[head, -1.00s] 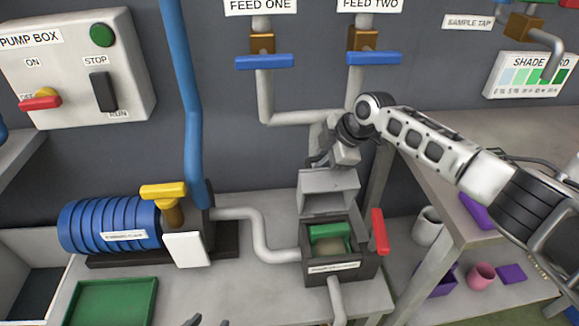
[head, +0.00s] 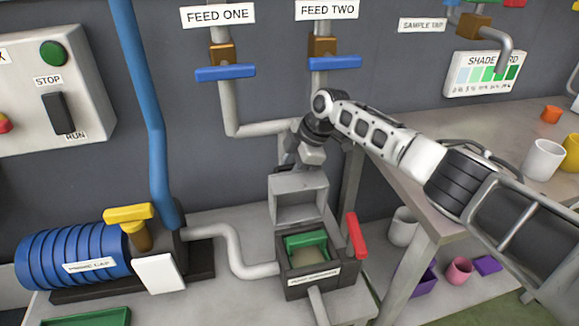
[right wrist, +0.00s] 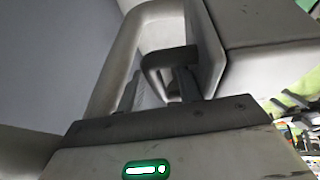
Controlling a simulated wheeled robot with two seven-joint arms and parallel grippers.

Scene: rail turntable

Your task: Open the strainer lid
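The strainer (head: 293,284) is a dark grey box with a green-framed basket (head: 306,241) inside, on the low bench. Its grey lid (head: 298,183) stands raised at the back of the box, and the inside is exposed. My right gripper (head: 309,155) is at the top of the raised lid. In the right wrist view, my right gripper's fingers (right wrist: 158,92) are apart, with a dark bent handle (right wrist: 170,58) between them. A gap shows beside the left finger, so the grip does not look closed. My left gripper is out of view.
A red lever (head: 356,235) stands right of the strainer. A blue ribbed filter (head: 70,262) with a yellow handle (head: 128,213) is at left. Blue-handled feed valves (head: 225,73) hang above. A shelf (head: 430,190) with cups is at right.

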